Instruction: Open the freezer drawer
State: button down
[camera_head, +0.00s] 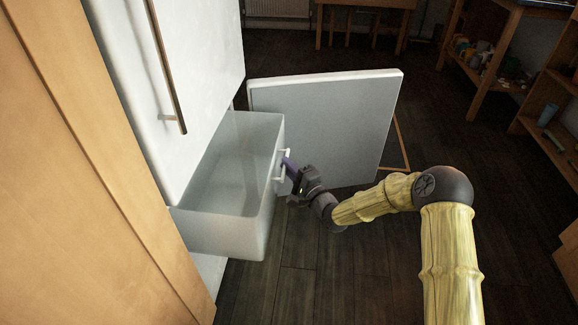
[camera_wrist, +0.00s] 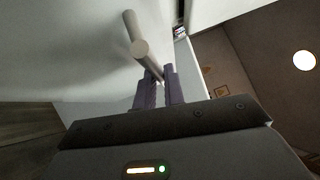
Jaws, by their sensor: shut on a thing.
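The freezer drawer (camera_head: 222,225) is a translucent white bin. It stands well out from the fridge-freezer body, and its inside looks empty. Its light bar handle (camera_head: 281,165) is on the front face. The white freezer door (camera_head: 325,128) is swung open behind the drawer. My gripper (camera_head: 288,166) is at the drawer front, with its purple fingers at the handle. The exact contact between the fingertips is partly hidden.
The upper fridge door (camera_head: 175,80) is shut above the drawer, with a long vertical handle (camera_head: 165,70). A wooden panel (camera_head: 75,190) stands at the left. Wooden shelves (camera_head: 490,60) with small items stand at the back right. The dark floor (camera_head: 310,270) before the drawer is clear.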

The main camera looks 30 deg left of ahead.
jog(key=c, duration=1.5)
grip_release()
jog(key=p+v, duration=0.5)
jog(key=v, duration=1.2)
jog(key=shift+d+f, duration=0.1)
jog(key=shift+d, duration=0.1)
jog(key=shift+w, duration=0.1)
